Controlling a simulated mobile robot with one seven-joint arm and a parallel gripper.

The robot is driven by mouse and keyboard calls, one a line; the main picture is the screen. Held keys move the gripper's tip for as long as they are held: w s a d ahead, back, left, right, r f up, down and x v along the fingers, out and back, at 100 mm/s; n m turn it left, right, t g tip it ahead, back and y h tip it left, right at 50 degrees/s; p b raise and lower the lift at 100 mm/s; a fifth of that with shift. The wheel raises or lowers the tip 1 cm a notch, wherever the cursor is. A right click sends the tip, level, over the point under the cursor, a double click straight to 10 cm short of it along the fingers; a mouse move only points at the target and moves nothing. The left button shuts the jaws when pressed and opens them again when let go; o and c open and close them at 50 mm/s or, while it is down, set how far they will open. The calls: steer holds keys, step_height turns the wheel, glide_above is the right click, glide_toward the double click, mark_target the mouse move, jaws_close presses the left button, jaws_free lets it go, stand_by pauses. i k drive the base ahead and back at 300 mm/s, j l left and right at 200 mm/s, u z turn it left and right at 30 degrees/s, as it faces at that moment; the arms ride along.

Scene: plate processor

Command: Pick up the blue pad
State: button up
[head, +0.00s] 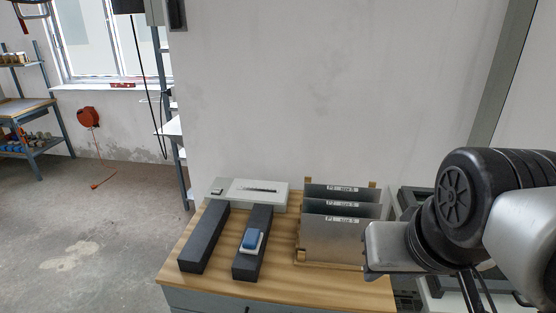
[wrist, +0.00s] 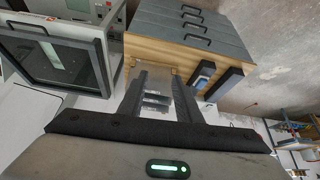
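The blue pad (head: 251,238) sits with a white layer under it on the right one of two long dark blocks (head: 254,260) on the wooden bench top. It also shows in the wrist view (wrist: 204,71), to the right of the fingers. My gripper (wrist: 161,79) appears open, its two dark fingers apart with nothing seen held between them. In the head view my wrist is at the right, beyond the right side of the bench and away from the pad; the fingers are hidden there.
Upright metal plates stand in a wooden rack (head: 302,265) right of the pad. The other dark block (head: 204,240) lies left. A pale flat device (head: 256,192) is behind, against the wall. A machine with a dark-framed door (wrist: 52,62) is at the wrist view's left.

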mark_target(252, 241)
steer(key=i+j, duration=0.15)
steer(key=j, duration=0.2)
steer(key=i+j, duration=0.1)
steer(key=j, duration=0.2)
steer(key=i+j+z, duration=0.1)
steer(key=j, duration=0.25)
steer(key=i+j, duration=0.15)
steer(key=j, duration=0.2)
steer(key=i+j, duration=0.1)
steer(key=j, duration=0.25)
steer(key=l+z, duration=0.05)
